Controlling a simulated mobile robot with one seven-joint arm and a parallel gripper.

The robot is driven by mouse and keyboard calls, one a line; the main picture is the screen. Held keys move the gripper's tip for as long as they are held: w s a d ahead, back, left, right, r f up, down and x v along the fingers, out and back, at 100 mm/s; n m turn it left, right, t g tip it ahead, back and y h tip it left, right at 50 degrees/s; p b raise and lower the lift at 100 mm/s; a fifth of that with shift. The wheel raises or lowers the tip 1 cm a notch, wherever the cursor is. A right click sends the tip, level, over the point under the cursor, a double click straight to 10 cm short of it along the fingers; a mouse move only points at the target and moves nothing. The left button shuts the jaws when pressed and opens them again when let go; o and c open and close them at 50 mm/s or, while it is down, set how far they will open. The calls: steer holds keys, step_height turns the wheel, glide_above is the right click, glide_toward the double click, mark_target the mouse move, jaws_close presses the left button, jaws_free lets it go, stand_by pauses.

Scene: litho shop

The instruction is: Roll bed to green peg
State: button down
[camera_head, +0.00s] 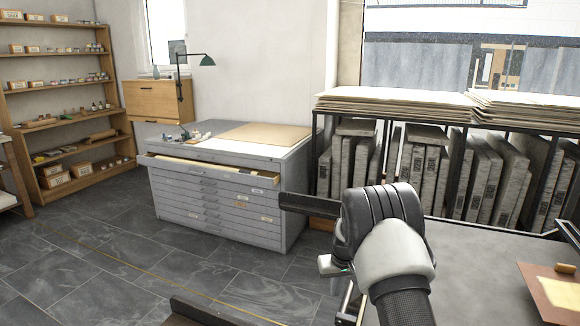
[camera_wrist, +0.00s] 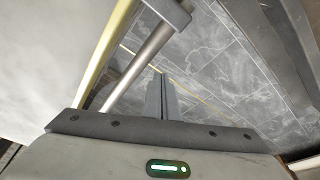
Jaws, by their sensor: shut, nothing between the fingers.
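My gripper (camera_wrist: 161,95) is shut and empty in the wrist view, its fingers pointing out over the grey tiled floor. Beside the fingers in that view run a silver rod (camera_wrist: 140,62) and a yellowish bar (camera_wrist: 106,52), next to a broad pale surface. I cannot tell whether the fingers touch the rod. In the head view my arm hides most of what lies below the hand, and the fingertips cannot be made out. A flat grey surface (camera_head: 480,245) right of my arm may be the bed. No green peg can be made out in either view.
A brown board (camera_head: 548,290) lies at the lower right. A grey flat-file cabinet (camera_head: 215,205) with its top drawer partly open stands ahead. A rack of stone slabs (camera_head: 425,165) is behind my arm. Wooden shelves (camera_head: 60,90) stand left. Tiled floor (camera_head: 100,250) is clear at left.

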steer(key=shift+f+b, duration=1.35)
steer(key=shift+f, duration=0.8)
steer(key=shift+s+d, duration=0.2)
steer(key=shift+d, duration=0.35)
steer(key=shift+s+d, duration=0.15)
steer(key=shift+d, duration=0.2)
steer(key=shift+a, duration=0.1)
steer(key=shift+w+a+r, duration=0.1)
steer(key=shift+w+a, duration=0.2)
steer(key=shift+a, duration=0.35)
step_height(320, 180, up, 9)
steer(key=p, duration=0.4)
